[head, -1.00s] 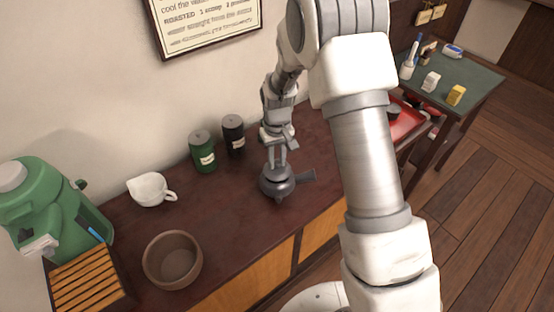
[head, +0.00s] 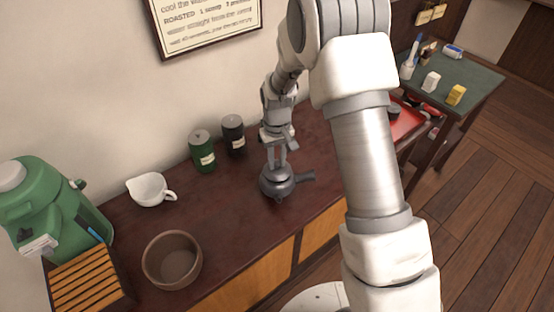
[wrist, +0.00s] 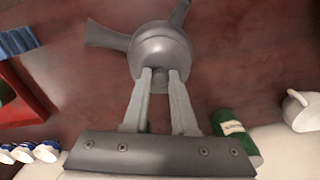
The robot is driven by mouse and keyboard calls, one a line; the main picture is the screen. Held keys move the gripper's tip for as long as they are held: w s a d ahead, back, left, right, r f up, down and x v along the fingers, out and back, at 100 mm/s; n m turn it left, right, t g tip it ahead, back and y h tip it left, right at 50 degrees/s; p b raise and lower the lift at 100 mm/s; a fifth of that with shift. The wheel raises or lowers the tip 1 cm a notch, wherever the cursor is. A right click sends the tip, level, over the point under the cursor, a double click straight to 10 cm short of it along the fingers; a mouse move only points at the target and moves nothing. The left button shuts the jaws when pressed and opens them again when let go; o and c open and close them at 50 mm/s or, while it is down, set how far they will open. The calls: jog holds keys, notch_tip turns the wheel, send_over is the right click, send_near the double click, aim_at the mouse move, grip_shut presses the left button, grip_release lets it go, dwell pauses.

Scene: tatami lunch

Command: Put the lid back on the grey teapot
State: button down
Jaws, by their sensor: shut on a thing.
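The grey teapot (head: 277,188) stands on the dark red-brown counter, its side handle pointing right in the head view. In the wrist view the teapot (wrist: 150,30) is at top centre, with the handle at left and the spout at upper right. My gripper (head: 277,168) is directly above the teapot, fingers pointing down. In the wrist view my gripper (wrist: 160,76) is shut on the knob of the grey lid (wrist: 160,55). The lid is at the teapot's top opening; I cannot tell whether it is fully seated.
Green (head: 202,151) and black (head: 233,134) canisters stand behind the teapot. A white pitcher (head: 150,190), brown bowl (head: 172,260), slatted box (head: 90,283) and green jug (head: 45,215) are left. A red tray (head: 404,122) lies right.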

jog(key=shift+f, duration=0.1)
dwell(0.8)
jog(key=shift+c, duration=0.8)
grip_release()
jog(key=shift+r+p, duration=2.2)
jog(key=shift+r, duration=1.3)
grip_shut()
